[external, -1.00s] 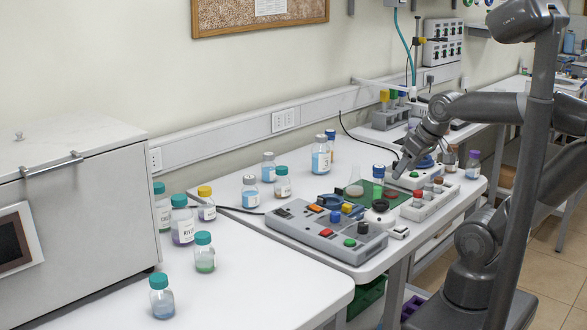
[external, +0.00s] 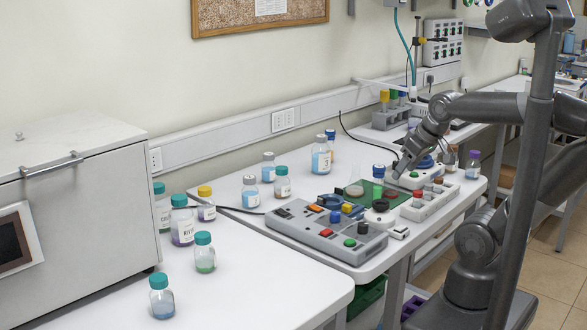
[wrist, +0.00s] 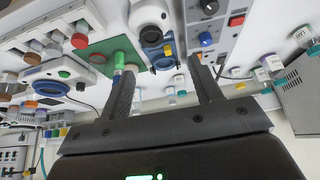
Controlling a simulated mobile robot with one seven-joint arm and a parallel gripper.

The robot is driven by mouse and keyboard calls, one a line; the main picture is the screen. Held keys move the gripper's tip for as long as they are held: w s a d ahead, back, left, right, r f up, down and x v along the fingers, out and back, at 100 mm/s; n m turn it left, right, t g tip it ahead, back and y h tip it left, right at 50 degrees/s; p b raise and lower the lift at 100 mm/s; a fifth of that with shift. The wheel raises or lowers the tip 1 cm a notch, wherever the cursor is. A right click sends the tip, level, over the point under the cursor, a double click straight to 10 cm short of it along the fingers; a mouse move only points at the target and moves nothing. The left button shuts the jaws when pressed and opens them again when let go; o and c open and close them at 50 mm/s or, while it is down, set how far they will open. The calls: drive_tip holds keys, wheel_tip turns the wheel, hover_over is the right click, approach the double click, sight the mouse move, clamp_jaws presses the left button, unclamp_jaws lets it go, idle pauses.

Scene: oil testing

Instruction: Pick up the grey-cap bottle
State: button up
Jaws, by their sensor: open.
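Several bottles with grey caps stand on the far table in the external view. One grey-cap bottle (external: 250,193) is near the table's left edge, another (external: 268,168) is behind it, and a taller one (external: 320,158) with a blue label stands nearer the wall. I cannot tell which one is meant. Small pale bottles (wrist: 181,85) show beyond the gap.
A blue-cap bottle (external: 378,178) with green contents stands near my gripper. A grey control box (external: 325,232) with coloured buttons is at the front. Teal-cap bottles (external: 162,297) stand on the near table (external: 260,285). The wall side behind the bottles is fairly open.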

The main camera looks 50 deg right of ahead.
sight(250, 181)
drive_tip(key=shift+o, duration=0.4)
idle(0.3)
